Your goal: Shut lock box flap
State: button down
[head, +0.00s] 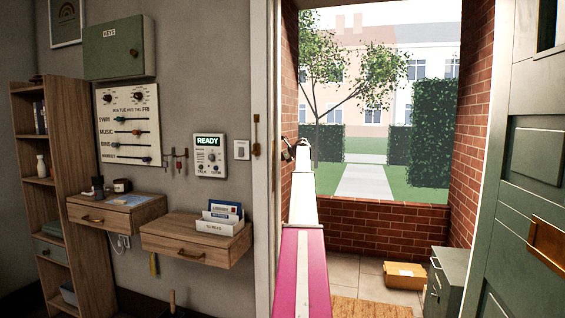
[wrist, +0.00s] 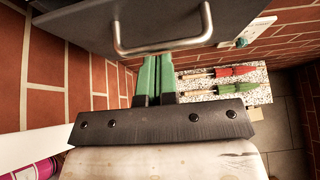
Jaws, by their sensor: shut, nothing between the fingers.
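A dark grey panel (wrist: 205,12) with a bent metal handle (wrist: 165,47) fills the top of the wrist view, against the brick wall. It looks like part of the lock box; I cannot tell whether it is the flap or how far it stands open. My gripper (wrist: 157,60) is shut and empty, its green fingers close below the handle. Whether they touch it is unclear. In the head view my gripper (head: 289,149) is small, at the end of my arm by the left porch wall. The lock box is not clearly visible there.
The door frame (head: 262,210) runs close left of my arm.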

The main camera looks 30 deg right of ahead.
jog(key=shift+w+a+r, duration=0.1)
jog(key=shift+w+a, duration=0.05)
jog(key=shift+w, duration=0.05)
jog(key=shift+w+a+r, duration=0.45)
jog(key=shift+w+a, duration=0.15)
jog(key=shift+w, duration=0.15)
jog(key=shift+a, duration=0.1)
jog(key=f+v, duration=0.1)
jog(key=v, duration=1.2)
jog(key=shift+s+d+f, duration=0.25)
jog(key=shift+s+d, duration=0.25)
jog(key=shift+s, duration=0.05)
